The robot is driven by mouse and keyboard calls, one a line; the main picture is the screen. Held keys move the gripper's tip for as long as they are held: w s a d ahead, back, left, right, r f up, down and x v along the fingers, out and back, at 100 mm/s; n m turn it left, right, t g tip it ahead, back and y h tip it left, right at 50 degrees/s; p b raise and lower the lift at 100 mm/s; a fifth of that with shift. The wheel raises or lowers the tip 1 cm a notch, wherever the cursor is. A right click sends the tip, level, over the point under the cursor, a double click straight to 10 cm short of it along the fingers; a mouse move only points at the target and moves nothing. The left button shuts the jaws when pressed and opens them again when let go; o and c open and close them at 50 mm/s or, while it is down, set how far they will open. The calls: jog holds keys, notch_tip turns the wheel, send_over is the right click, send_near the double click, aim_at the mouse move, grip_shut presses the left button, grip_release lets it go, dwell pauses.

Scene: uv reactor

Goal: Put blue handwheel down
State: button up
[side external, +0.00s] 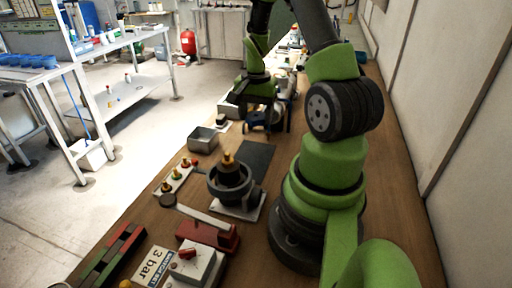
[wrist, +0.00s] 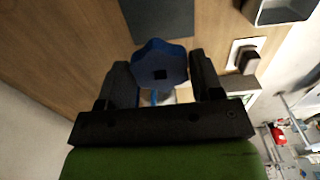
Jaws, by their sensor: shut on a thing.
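The blue handwheel (wrist: 160,62) is a lobed disc with a dark square hole in its middle. In the wrist view it sits between the two black fingers of my gripper (wrist: 161,78), which is shut on it. In the side view my gripper (side external: 267,116) points down above the wooden bench, and the blue handwheel (side external: 256,118) shows partly between its fingers. I cannot tell how far it is above the bench. The lower side of the handwheel is hidden.
A dark flat mat (side external: 257,156) lies in front of my gripper, and a metal tray (side external: 202,145) stands left of it.

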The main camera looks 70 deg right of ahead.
aim_at(256, 150)
notch_tip(256, 150, down, 9)
jog(key=shift+r, duration=0.1)
dwell(0.3)
jog(key=shift+f, duration=0.2)
jog(key=o, duration=0.9)
jog(key=shift+c, duration=0.2)
notch_tip(256, 150, up, 12)
jog(key=w+a+r+n+t+h, duration=0.1)
jog(key=w+a+r+n+t, duration=0.15)
jog(key=a+r, duration=0.35)
jog(key=w+a+r+n+t, duration=0.1)
jog(key=a+r+n, duration=0.2)
jog(key=a+r, duration=0.25)
jog(key=s+a+r+n+t+y, duration=0.1)
jog(key=s+a+r+n+t, duration=0.1)
jog(key=a, duration=0.5)
jog(key=s+a+r+n+t+y, duration=0.1)
jog(key=s+a+r+n+y, duration=0.1)
jog(key=s+a+r+n, duration=0.3)
jog(key=shift+s+a+r+n+t, duration=0.2)
jog(key=shift+s+a+n+t, duration=0.15)
jog(key=shift+a+n, duration=0.5)
